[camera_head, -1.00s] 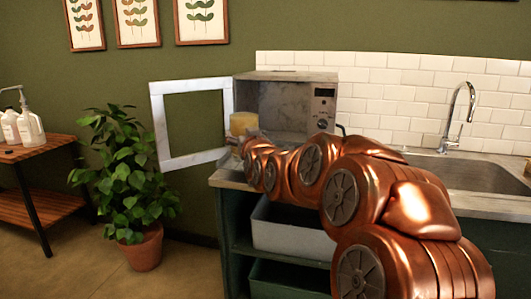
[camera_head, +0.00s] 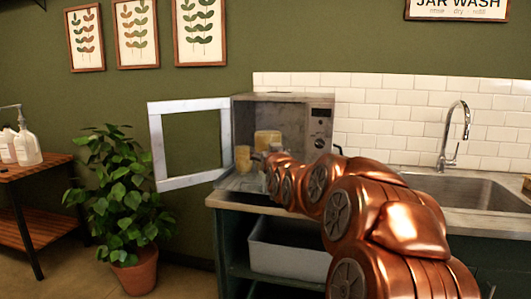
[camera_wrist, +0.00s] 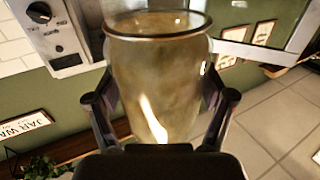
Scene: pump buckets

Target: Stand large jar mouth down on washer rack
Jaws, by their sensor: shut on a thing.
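My gripper (camera_head: 262,158) is shut on the large jar (camera_head: 267,138), a tall amber-tinted glass. In the wrist view the jar (camera_wrist: 158,75) stands between the two fingers, its dark-rimmed mouth toward the top of that tilted picture. From the head view I cannot tell which end is down. The jar is at the open front of the steel washer (camera_head: 284,98), partly inside as seen from the head. A smaller amber jar (camera_head: 243,158) is left of my gripper. The washer floor (camera_head: 232,184) shows only in part; the rack cannot be made out.
The washer's white-framed door (camera_head: 156,150) is swung wide open to the left. My arm covers the washer's lower right. A sink with a tap (camera_head: 455,135) is at right. A potted plant (camera_head: 122,195) and a wooden shelf with bottles (camera_head: 28,148) are at left.

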